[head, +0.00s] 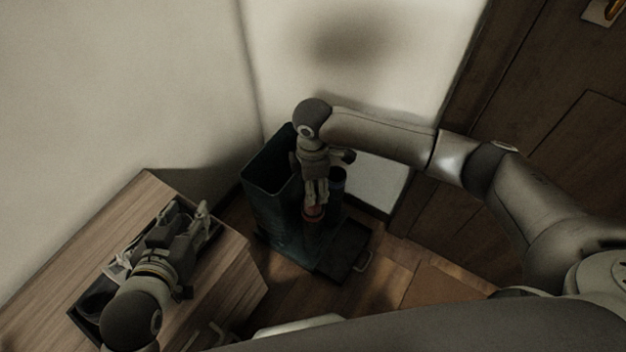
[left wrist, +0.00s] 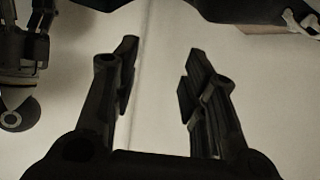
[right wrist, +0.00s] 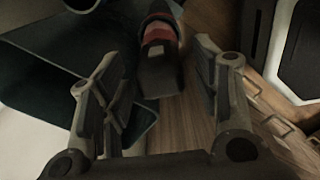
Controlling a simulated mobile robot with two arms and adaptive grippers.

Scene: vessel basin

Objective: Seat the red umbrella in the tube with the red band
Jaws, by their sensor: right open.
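My right gripper (head: 316,198) points down over the dark stand in the head view and is open. Between and beyond its fingers in the right wrist view is a dark handle-like piece (right wrist: 160,76) with a red part (right wrist: 159,33) behind it. I cannot tell whether this red is the umbrella or the tube's band. The fingers look apart from the piece. My left gripper (head: 182,217) is open and empty above the wooden cabinet; its fingers also show in the left wrist view (left wrist: 160,70).
The dark teal square basin (head: 268,190) stands left of my right gripper. A second tube (head: 338,176) is just right of it. A low dark tray (head: 345,250) lies at its foot. A dark tray (head: 85,318) sits on the wooden cabinet (head: 130,205). Walls close in behind.

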